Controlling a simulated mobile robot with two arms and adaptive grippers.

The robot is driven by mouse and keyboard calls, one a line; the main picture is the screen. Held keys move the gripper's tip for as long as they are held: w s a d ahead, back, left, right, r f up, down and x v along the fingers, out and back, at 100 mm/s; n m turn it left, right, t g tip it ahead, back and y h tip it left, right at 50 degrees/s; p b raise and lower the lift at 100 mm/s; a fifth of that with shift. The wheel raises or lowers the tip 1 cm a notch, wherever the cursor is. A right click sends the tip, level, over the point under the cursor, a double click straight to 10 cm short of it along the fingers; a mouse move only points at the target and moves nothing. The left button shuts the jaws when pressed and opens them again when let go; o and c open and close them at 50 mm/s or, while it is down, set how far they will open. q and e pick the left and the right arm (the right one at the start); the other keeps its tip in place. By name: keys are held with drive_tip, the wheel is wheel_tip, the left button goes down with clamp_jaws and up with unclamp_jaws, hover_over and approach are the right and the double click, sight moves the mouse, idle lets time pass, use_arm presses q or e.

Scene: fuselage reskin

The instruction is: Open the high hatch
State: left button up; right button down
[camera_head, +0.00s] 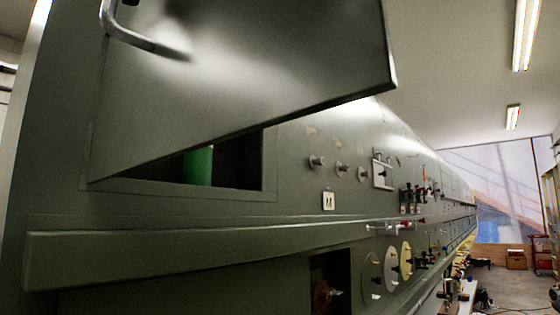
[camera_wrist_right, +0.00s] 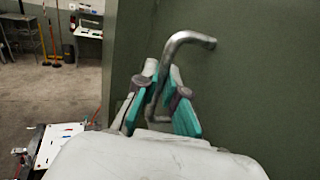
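The high hatch (camera_head: 250,80) is a grey-green panel in the head view. It is swung up and out from the fuselage, tilted, and its opening (camera_head: 225,172) shows below it. A green object (camera_head: 198,166) is visible inside. The hatch's bent metal handle (camera_head: 140,38) is at the upper left; it also shows in the right wrist view (camera_wrist_right: 188,39). My right gripper (camera_wrist_right: 163,75) has its two teal fingers on either side of the handle, close together, and appears shut on it. My left gripper is in neither view.
A long ledge (camera_head: 150,247) runs along the fuselage below the opening. Knobs, discs and small fittings (camera_head: 341,169) cover the side to the right. The floor (camera_head: 510,285) is partly clear at the far right. A cluttered work area shows left in the wrist view.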

drive_tip(key=c, duration=1.5)
unclamp_jaws()
drive_tip(key=shift+r, duration=0.2)
drive_tip(key=shift+f, duration=0.1)
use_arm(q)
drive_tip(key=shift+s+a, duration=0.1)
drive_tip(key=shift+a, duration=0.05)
use_arm(e)
drive_tip(key=v, duration=1.2)
drive_tip(key=shift+w, duration=0.1)
